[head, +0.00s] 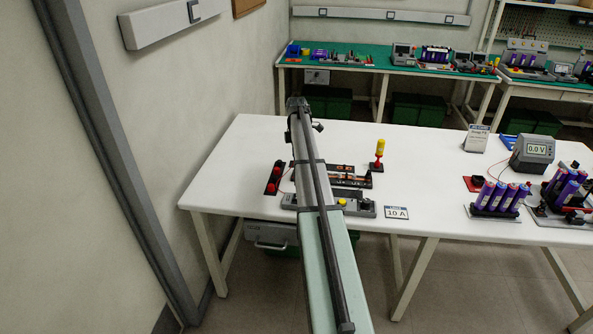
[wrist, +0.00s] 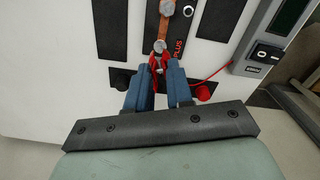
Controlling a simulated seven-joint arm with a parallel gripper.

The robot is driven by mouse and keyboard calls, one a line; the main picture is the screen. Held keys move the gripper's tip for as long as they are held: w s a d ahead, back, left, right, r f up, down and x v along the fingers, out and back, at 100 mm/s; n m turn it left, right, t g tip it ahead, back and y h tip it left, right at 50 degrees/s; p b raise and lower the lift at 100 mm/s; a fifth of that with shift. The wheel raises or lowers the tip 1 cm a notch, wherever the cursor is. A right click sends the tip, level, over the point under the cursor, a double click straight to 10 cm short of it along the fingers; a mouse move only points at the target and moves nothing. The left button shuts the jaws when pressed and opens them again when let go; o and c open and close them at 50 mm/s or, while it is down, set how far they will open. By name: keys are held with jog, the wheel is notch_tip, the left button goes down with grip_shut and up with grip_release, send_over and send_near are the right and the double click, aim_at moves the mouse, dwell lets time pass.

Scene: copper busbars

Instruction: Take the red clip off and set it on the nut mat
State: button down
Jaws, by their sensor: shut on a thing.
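In the wrist view, the blue fingers of my gripper (wrist: 158,78) are closed on the red clip (wrist: 157,64). The clip sits between the fingertips at the near end of a copper busbar (wrist: 165,29), just below a bolt head. I cannot tell whether its jaws still bite the bar. A red lead (wrist: 212,76) runs from near the clip to the right. In the head view my arm hides the gripper and clip.
A red knob (wrist: 204,92) and a grey switch box (wrist: 264,52) are to the right of the fingers. On the white table (head: 440,170), a yellow-handled tool (head: 380,148) stands right of my arm. Purple cells (head: 497,196) and a meter (head: 533,152) are farther right.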

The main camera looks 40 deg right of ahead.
jog(key=shift+r, duration=0.2)
jog(key=shift+d, duration=0.1)
jog(key=shift+s+d, duration=0.25)
jog(key=shift+d, duration=0.05)
jog(key=shift+s+a+f, duration=0.5)
jog(key=shift+s+f, duration=0.15)
jog(key=shift+s, duration=0.9)
jog(key=shift+s+a+f, duration=0.45)
jog(key=shift+s+f, duration=0.2)
jog(key=shift+s, duration=0.9)
jog(key=shift+s+a+f, duration=0.5)
jog(key=shift+s+f, duration=0.15)
jog(key=shift+s, duration=0.9)
jog(key=shift+f, duration=0.15)
jog(key=shift+f, duration=0.45)
jog(key=shift+f, duration=0.25)
